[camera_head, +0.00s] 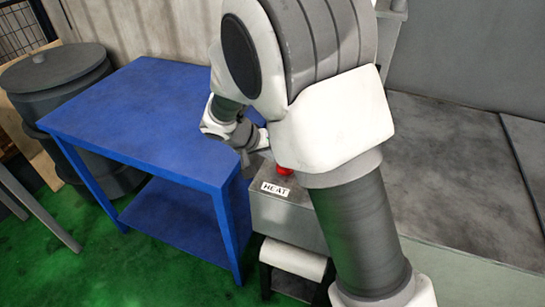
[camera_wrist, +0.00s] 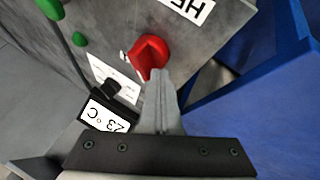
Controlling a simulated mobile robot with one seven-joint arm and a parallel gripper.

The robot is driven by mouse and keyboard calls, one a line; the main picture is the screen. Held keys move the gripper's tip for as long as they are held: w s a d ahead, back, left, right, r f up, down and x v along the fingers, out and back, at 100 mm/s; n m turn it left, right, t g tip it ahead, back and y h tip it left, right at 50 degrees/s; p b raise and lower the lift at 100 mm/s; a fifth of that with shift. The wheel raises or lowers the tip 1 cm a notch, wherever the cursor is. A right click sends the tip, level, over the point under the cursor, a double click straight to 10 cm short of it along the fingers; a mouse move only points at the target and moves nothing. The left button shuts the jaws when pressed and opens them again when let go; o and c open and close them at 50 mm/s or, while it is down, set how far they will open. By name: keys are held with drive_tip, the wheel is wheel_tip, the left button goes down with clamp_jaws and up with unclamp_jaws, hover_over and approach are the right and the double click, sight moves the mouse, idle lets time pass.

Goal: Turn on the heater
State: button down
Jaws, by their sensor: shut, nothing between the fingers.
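The heater control is a grey metal box (camera_head: 290,215) with a white HEAT label (camera_head: 275,188) and a red knob (camera_head: 284,170) on top. In the wrist view the red knob (camera_wrist: 148,54) is at the upper middle, with part of the label (camera_wrist: 188,8) beyond it. My gripper (camera_wrist: 159,74) is shut and empty, its fingertips at the knob's near edge; I cannot tell whether they touch it. In the head view my arm hides most of the gripper and part of the box.
A small display (camera_wrist: 106,114) reads 23 °C beside the gripper. A blue table (camera_head: 140,110) with a clear top stands left of the box. A dark barrel (camera_head: 60,75) stands farther left.

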drive_tip(key=shift+w+f, duration=0.1)
drive_tip(key=m+b, duration=0.1)
drive_tip(key=m+g+h, duration=0.1)
drive_tip(key=shift+w+d+m+b, duration=0.1)
drive_tip(key=shift+w+m+b, duration=0.25)
drive_tip(key=shift+w+m, duration=0.05)
drive_tip(key=m+g, duration=0.2)
drive_tip(key=shift+w+d+m+h, duration=0.2)
drive_tip(key=shift+w+m+h, duration=0.1)
drive_tip(key=shift+w, duration=0.1)
drive_tip(key=m, duration=0.1)
drive_tip(key=m+g, duration=0.1)
drive_tip(key=m+g+p, duration=0.1)
drive_tip(key=shift+w+d+m, duration=0.3)
drive_tip(key=shift+w+d, duration=0.05)
drive_tip(key=shift+w+d+m+g+p, duration=0.2)
drive_tip(key=shift+m+g+p, duration=0.15)
drive_tip(key=shift+m+g, duration=0.4)
drive_tip(key=shift+w+d+m+g+p, duration=0.1)
drive_tip(key=shift+d+m+g+p, duration=0.25)
drive_tip(key=shift+m, duration=0.6)
drive_tip(key=shift+a, duration=0.15)
